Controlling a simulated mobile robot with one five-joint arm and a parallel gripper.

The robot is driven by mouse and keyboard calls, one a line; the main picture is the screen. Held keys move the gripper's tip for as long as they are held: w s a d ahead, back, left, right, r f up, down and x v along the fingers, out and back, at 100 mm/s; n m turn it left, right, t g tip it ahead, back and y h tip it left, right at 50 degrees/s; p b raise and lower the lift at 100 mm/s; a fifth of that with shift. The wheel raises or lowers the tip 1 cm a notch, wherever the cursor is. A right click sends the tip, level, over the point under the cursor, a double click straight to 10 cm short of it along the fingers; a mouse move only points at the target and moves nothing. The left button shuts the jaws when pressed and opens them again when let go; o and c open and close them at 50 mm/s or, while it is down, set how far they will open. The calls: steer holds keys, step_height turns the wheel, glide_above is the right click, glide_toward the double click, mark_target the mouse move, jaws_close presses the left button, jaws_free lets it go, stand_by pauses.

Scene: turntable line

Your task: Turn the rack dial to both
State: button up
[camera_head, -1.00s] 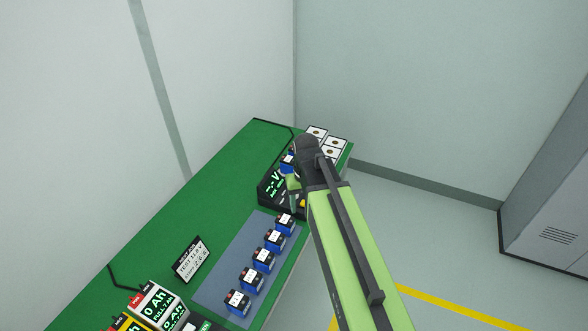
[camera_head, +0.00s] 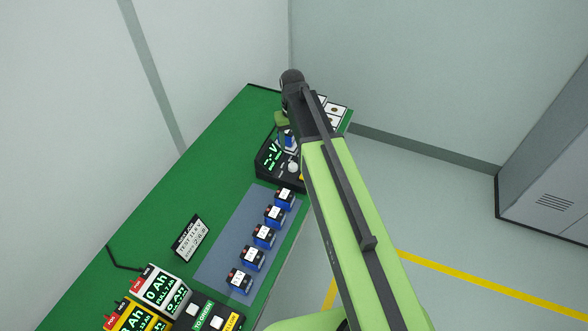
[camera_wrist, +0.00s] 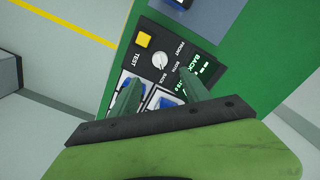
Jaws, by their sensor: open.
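The dial is a round white knob (camera_wrist: 160,59) on a black panel (camera_wrist: 181,43), with the labels FRONT, BOTH and BACK around it. It also shows as a small pale knob in the head view (camera_head: 293,167). A green display (camera_wrist: 198,65) beside it reads BACK. Which label the knob's pointer faces is too small to tell. My gripper (camera_wrist: 159,77) is open, its two green fingers spread just short of the dial in the wrist view and not touching it. In the head view my arm partly hides the panel and gripper.
A yellow TEST button (camera_wrist: 143,39) sits close to the dial. Bays with blue-and-white cells (camera_wrist: 164,100) lie under the fingers. Several blue cells (camera_head: 264,236) stand on a grey-blue mat (camera_head: 215,264). A small sign (camera_head: 190,238) and chargers (camera_head: 160,291) stand on the green bench.

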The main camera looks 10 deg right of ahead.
mark_target(293, 164)
step_height(293, 164, down, 11)
steer(key=b, duration=0.9)
steer(key=shift+f, duration=0.15)
steer(key=shift+s+d, duration=0.1)
jaws_close()
